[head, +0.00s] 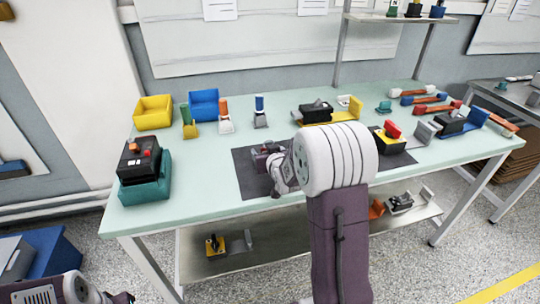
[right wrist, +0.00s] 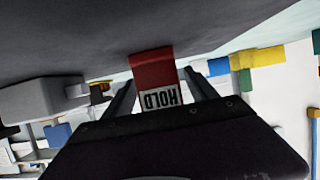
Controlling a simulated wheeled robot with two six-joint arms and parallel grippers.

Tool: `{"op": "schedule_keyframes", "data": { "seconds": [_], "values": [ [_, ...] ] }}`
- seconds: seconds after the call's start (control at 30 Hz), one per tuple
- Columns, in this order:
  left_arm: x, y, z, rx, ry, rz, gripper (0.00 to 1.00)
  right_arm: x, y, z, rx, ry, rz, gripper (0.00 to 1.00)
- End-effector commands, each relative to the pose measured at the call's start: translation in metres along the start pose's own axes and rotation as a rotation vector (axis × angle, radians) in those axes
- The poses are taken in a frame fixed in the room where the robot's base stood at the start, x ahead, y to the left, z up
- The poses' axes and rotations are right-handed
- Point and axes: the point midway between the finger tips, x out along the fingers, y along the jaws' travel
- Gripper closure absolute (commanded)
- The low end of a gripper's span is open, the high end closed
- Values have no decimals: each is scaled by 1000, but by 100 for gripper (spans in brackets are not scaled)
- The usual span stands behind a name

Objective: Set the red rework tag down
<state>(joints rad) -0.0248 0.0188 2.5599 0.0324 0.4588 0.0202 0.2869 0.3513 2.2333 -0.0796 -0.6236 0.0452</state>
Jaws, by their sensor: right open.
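The red tag (right wrist: 152,68) lies against the dark mat in the right wrist view, with a white label reading HOLD. My right gripper (right wrist: 160,88) is open, with one finger on each side of the tag and a gap beside each finger. In the head view my right gripper (head: 266,160) is low over the dark mat (head: 247,181) in the middle of the bench; I cannot make out the tag there. Only the end of my left arm shows at the bottom left edge, and its jaws are not clear.
A black device on a teal block (head: 147,192) stands at the bench's left end. Yellow (head: 153,112) and blue (head: 204,104) bins stand at the back left. Several devices and coloured holders crowd the right side. The front left of the bench (head: 200,192) is clear.

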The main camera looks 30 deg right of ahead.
Motion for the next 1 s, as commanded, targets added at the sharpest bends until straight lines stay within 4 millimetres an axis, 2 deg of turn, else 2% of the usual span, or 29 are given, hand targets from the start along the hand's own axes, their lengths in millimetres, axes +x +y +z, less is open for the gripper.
{"op": "schedule_keyframes", "data": {
  "seconds": [0.37,0.4,0.53,0.7,1.0],
  "values": [
    [-11,0,-1,0,0,0,70,-91,0,-2,0,3,1,33],
    [5,0,0,0,1,0,70,-90,0,4,1,8,-2,33],
    [20,0,2,0,-1,0,70,-103,0,3,1,7,-3,33],
    [25,0,3,0,0,0,70,-113,0,2,1,2,0,33],
    [24,0,2,0,0,0,70,-115,0,1,0,-1,0,33]
  ]
}}
